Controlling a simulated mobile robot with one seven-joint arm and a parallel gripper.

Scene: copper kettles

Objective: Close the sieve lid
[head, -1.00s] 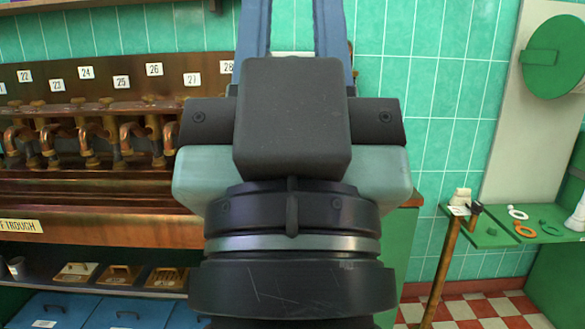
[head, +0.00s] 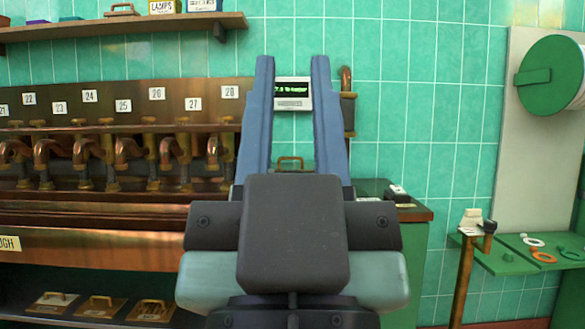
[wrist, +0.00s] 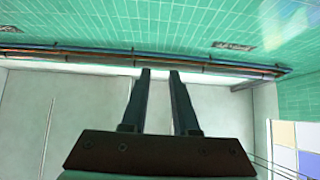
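I cannot pick out a sieve lid for certain. A copper-coloured handle (head: 290,163) shows between my fingers in the head view, low against the tiled wall, and what it belongs to is mostly hidden behind my gripper. A round green disc with a bar across it (head: 552,76) is on a pale panel at the right; I cannot tell what it is. My gripper (head: 292,62) points away from me with its two blue-grey fingers apart. It is empty. The fingers also show apart in the wrist view (wrist: 160,72), touching nothing.
A copper trough with taps and numbered labels (head: 120,150) lines the left wall, under a wooden shelf (head: 120,27). A green-sided counter (head: 412,240) stands behind my gripper. A green shelf (head: 495,262) at the right holds rings. A small screen (head: 293,93) is on the wall.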

